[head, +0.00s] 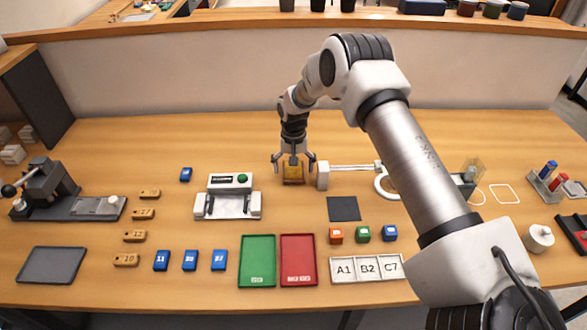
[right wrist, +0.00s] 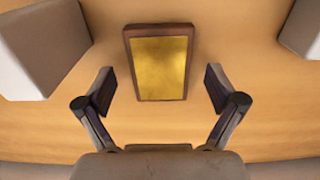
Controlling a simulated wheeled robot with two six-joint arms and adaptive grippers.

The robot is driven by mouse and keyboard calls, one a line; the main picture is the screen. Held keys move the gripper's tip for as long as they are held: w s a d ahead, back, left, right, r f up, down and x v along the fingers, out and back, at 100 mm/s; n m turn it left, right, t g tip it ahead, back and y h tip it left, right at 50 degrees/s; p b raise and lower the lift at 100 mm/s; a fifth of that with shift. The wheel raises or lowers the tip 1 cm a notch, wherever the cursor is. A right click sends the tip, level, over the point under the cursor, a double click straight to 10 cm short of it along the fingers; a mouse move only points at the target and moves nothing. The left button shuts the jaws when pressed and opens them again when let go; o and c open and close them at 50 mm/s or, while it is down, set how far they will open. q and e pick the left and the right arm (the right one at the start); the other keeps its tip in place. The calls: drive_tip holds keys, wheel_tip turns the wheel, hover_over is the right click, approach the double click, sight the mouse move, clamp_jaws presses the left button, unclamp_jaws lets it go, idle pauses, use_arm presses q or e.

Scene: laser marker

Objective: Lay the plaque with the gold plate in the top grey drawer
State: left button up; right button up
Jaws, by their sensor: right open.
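The plaque with the gold plate (head: 293,175) lies on the table, a wooden block with a gold face. In the right wrist view the plaque (right wrist: 160,62) shows whole, ahead of the fingertips. My right gripper (head: 293,164) is over the plaque, pointing down. In the right wrist view the right gripper (right wrist: 160,90) is open, its fingers apart on either side of the plaque's near end, with nothing between them that I can see gripped. My left gripper is not in view. No grey drawer can be made out in these frames.
A white stand with a rod (head: 323,176) is just right of the plaque. A white and grey device (head: 229,195) stands to its left. A dark square mat (head: 343,208), green tray (head: 257,260) and red tray (head: 298,260) lie nearer. The table behind the plaque is clear.

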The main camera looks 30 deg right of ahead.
drive_tip(key=shift+f, duration=0.15)
drive_tip(key=c, duration=1.5)
